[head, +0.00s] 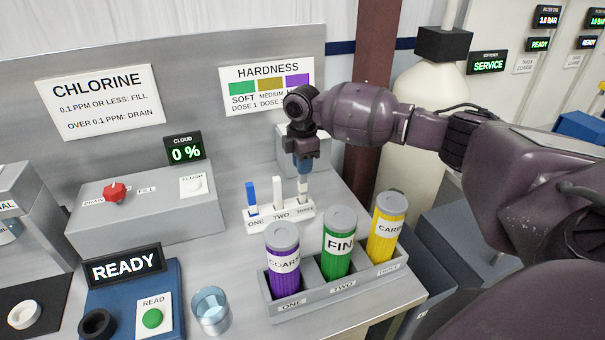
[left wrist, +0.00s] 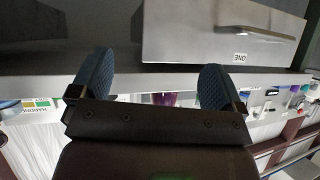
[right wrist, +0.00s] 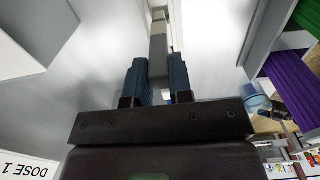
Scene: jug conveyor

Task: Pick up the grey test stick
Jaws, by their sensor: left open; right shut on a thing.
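The grey test stick (head: 303,187) stands upright over the THREE end of a white rack (head: 279,218) in the head view. My right gripper (head: 303,168) is shut on its upper part from above. In the right wrist view the grey stick (right wrist: 158,45) runs out between the blue fingers (right wrist: 157,80). Whether its lower end is still seated in the rack is hard to tell. A blue stick (head: 252,197) stands at ONE and a white stick (head: 278,192) at TWO. My left gripper (left wrist: 153,82) is open and empty in its wrist view, below a grey drawer-like front.
Purple (head: 284,262), green (head: 338,245) and yellow (head: 387,228) canisters stand in a grey tray (head: 345,290) in front of the rack. A clear cup (head: 211,311) stands left of the tray. A grey control box (head: 140,203) with a red knob is at left.

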